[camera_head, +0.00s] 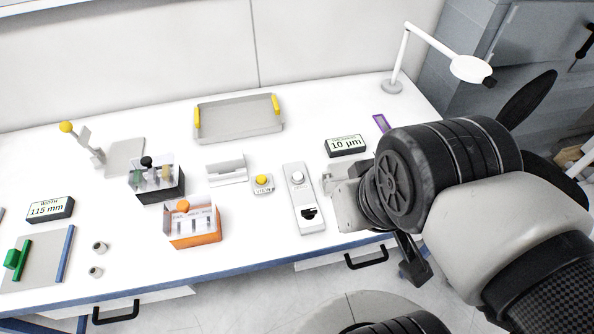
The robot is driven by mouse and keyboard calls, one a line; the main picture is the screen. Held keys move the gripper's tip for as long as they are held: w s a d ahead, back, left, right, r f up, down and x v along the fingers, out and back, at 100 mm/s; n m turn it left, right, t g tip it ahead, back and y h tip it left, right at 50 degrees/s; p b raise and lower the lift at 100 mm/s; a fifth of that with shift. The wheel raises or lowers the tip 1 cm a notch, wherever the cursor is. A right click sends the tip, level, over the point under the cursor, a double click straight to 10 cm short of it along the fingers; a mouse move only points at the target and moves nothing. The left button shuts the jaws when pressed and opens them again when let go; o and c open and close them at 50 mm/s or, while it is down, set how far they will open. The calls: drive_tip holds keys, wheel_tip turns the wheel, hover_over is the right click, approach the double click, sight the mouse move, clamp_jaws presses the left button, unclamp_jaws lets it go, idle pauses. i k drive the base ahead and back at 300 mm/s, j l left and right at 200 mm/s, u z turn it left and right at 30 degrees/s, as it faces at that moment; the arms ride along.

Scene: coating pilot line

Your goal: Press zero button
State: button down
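A small grey box with a round yellow button (262,180) stands near the middle of the white table; its label is too small to read. Just right of it lies a long light-grey device (304,203) with a round white knob (297,177) and a dark opening at its near end. I cannot tell from lettering which is the zero button. My gripper (348,206) is at the right, over the table's front part, right of the grey device and apart from the yellow button. My wrist hides most of it, so its opening does not show.
A grey tray with yellow handles (240,135) lies at the back. A display reading 10 µm (345,146) stands behind my gripper. An orange box (193,227) and a dark box (156,181) stand left of the yellow button. A white lamp (470,68) stands back right.

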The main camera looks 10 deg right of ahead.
sight(297, 176)
drive_tip(key=i+j+z, duration=0.1)
drive_tip(key=j, duration=0.3)
drive_tip(key=j+z, duration=0.1)
drive_tip(key=j, duration=0.3)
drive_tip(key=z, duration=1.45)
drive_tip(key=i+j, duration=0.05)
drive_tip(key=j, duration=0.05)
